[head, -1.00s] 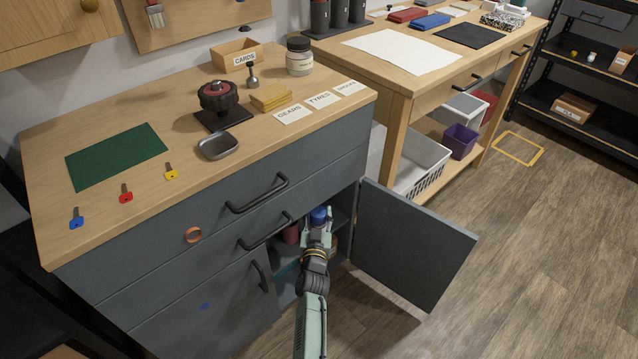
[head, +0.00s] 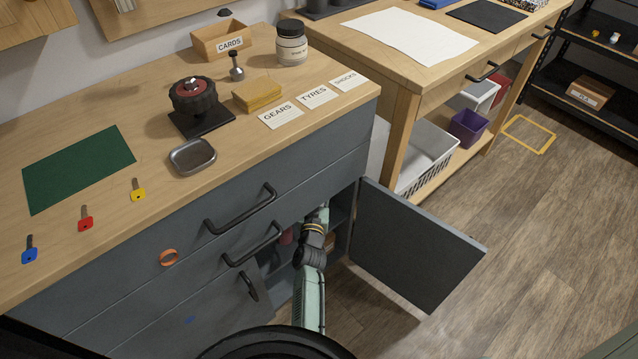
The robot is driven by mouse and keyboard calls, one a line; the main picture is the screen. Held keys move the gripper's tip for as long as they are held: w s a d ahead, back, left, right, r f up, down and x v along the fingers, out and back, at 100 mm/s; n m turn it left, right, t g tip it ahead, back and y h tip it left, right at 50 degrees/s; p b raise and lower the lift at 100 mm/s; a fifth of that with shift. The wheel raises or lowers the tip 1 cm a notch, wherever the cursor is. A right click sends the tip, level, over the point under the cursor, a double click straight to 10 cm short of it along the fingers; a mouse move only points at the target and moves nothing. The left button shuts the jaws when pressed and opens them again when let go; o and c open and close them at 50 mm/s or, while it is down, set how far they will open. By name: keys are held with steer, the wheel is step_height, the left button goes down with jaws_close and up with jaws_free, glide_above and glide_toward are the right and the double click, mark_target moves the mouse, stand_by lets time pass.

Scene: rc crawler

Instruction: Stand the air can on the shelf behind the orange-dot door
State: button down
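The cabinet door on the right (head: 415,245) stands open; no orange dot shows on the face I see. My arm reaches into the open cabinet below the drawers. The light green end of my gripper (head: 320,213) shows just inside the opening, but its fingertips are hidden behind the drawer front, so I cannot tell its state. I cannot make out the air can. A reddish object (head: 287,236) stands inside, left of my wrist. A small brownish object (head: 330,241) shows to its right. Most of the shelf is hidden.
Black drawer handles (head: 241,210) stick out above my arm. The counter holds a green mat (head: 78,168), a metal tray (head: 193,156) and several keys. Floor right of the open door is clear.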

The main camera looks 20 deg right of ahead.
steer(key=shift+r, duration=0.15)
steer(key=shift+s, duration=0.1)
steer(key=c, duration=1.4)
jaws_free()
steer(key=shift+f, duration=0.25)
steer(key=o, duration=0.4)
steer(key=shift+o, duration=0.2)
steer(key=shift+r, duration=0.1)
